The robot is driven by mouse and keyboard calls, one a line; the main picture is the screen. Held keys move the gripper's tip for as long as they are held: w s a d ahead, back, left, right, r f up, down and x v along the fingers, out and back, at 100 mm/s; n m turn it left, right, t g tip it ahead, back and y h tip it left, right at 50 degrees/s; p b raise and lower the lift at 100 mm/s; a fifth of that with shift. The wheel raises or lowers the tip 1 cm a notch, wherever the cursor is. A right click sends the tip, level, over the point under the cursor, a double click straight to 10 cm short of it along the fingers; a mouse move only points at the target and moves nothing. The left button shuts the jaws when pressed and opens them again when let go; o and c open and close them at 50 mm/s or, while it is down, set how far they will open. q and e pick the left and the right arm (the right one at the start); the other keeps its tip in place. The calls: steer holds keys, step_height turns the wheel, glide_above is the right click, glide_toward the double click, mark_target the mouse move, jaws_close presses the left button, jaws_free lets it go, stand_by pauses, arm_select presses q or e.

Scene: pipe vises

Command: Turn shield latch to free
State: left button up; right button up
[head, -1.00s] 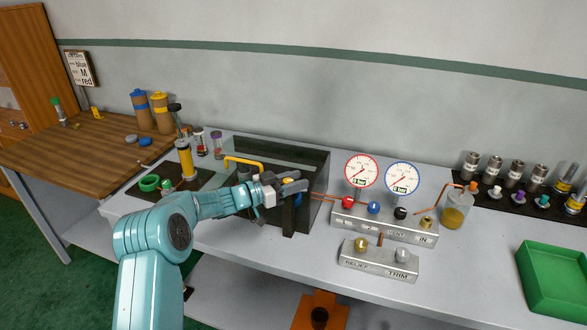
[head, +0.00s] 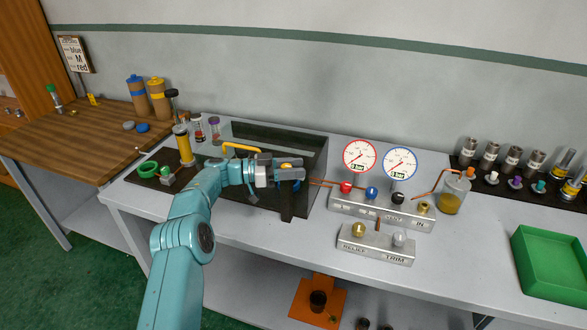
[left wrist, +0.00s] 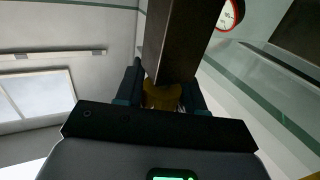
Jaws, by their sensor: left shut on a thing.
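The shield (head: 305,150) is a dark, see-through box on the grey bench, with a yellow bar handle (head: 240,147) at its left. A yellow latch knob (head: 287,166) shows between the fingers of my left gripper (head: 290,167), at the top of a dark post (head: 287,205) at the shield's front. In the left wrist view the yellow knob (left wrist: 160,96) sits between both fingers, below the dark post (left wrist: 180,40). My left gripper is shut on it. The fingers hide part of the knob, so its exact turn is hard to tell. My right gripper is not in view.
Right of the shield stand two gauges (head: 359,157) above a valve block (head: 382,211), with a smaller RELIEF/TRIM block (head: 376,245) in front. A green tray (head: 552,262) lies far right. A yellow cylinder (head: 184,145) and green ring (head: 148,169) stand left.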

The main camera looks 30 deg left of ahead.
arm_select(q)
steer(key=shift+a+r, duration=0.1)
steer(key=shift+r, duration=0.25)
steer(key=o, duration=0.9)
steer(key=shift+o, duration=0.2)
steer(key=shift+f, duration=0.2)
